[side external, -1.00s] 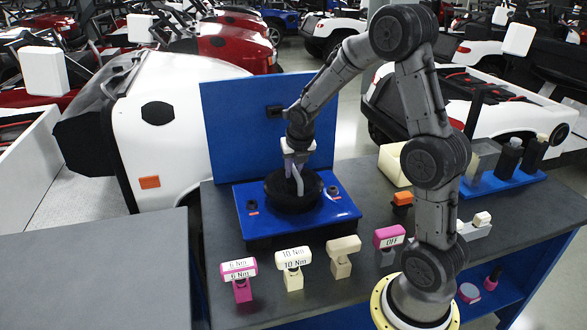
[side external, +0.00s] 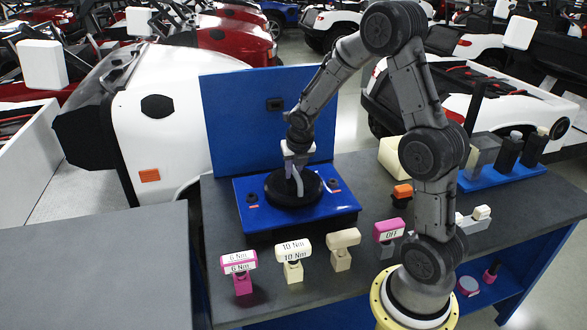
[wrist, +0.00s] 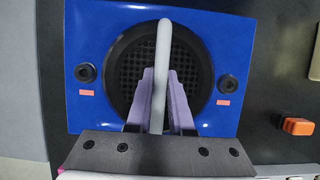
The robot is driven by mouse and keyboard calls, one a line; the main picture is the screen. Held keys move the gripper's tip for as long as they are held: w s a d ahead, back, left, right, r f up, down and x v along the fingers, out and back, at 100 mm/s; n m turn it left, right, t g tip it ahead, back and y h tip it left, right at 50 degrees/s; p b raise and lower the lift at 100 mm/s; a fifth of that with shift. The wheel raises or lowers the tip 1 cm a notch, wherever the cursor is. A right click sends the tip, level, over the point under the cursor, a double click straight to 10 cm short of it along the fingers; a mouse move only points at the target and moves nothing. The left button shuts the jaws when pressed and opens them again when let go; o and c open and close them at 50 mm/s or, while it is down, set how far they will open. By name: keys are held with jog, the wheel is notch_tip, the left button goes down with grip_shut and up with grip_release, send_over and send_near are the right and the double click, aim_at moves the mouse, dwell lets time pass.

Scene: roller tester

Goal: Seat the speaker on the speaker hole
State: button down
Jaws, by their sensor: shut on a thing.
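The speaker (side external: 281,190) is a round black disc with a mesh grille and a pale grey arched handle. It lies at the middle of the blue panel (side external: 345,213), and its rim looks level and close against the panel. The hole is hidden under it, so I cannot tell how fully it sits. My gripper (side external: 296,168) points down over the speaker. In the wrist view, my purple fingers (wrist: 160,78) are shut on the handle (wrist: 163,45), above the black speaker (wrist: 125,55) on the blue panel (wrist: 85,30).
Two black knobs (wrist: 85,72) (wrist: 227,84) flank the speaker on the panel. A blue board (side external: 240,125) stands behind. Labelled pink and cream tools (side external: 239,271) (side external: 293,258) line the front of the dark table (side external: 365,275). An orange-topped block (side external: 402,193) stands to the right.

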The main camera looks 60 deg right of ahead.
jog(key=shift+f, duration=0.5)
jog(key=shift+f, duration=0.35)
jog(key=shift+f, duration=0.1)
jog(key=c, duration=0.7)
grip_release()
